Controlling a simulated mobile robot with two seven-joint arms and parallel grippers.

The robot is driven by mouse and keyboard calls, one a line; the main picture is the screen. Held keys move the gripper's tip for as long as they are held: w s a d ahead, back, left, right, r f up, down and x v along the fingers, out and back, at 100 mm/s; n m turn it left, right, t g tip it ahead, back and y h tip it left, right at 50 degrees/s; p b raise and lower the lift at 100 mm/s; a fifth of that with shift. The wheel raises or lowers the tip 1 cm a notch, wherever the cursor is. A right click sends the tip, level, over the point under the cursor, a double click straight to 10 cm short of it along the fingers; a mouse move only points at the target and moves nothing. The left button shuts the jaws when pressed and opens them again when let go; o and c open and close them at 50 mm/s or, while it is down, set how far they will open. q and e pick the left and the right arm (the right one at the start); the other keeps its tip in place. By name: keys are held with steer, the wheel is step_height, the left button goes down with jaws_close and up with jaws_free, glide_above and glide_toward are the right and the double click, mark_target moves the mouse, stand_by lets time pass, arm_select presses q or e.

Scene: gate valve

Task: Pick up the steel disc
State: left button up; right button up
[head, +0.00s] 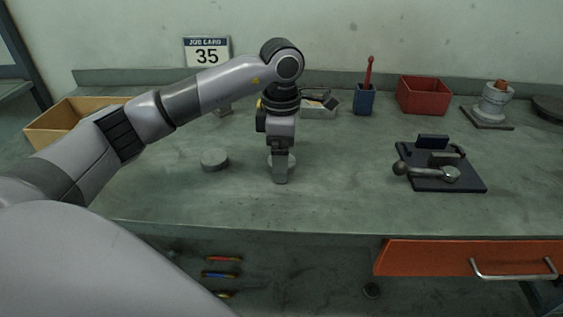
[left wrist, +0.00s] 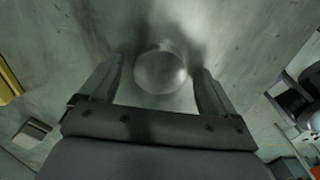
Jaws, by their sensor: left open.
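A round, pale metallic disc (left wrist: 160,71) lies on the bench between the fingertips of my left gripper (left wrist: 159,68) in the left wrist view. In the head view the gripper (head: 281,179) points down at the bench, and the disc (head: 292,161) shows only partly behind its fingers. The fingers are apart, one on each side of the disc, with gaps visible on both sides. A second, duller grey disc (head: 214,159) lies flat on the bench to the left of the gripper. My right gripper is not in view.
A dark blue board with metal parts (head: 440,183) lies at the right. A blue cup (head: 364,100), a red bin (head: 424,96) and a flanged part (head: 492,106) stand at the back. A wooden box (head: 72,128) is at the left. The bench (head: 330,205) is clear in front.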

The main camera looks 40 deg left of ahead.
arm_select(q)
steer(key=c, duration=1.3)
steer(key=shift+r, duration=0.1)
steer(key=shift+c, duration=0.7)
steer(key=shift+r, duration=0.1)
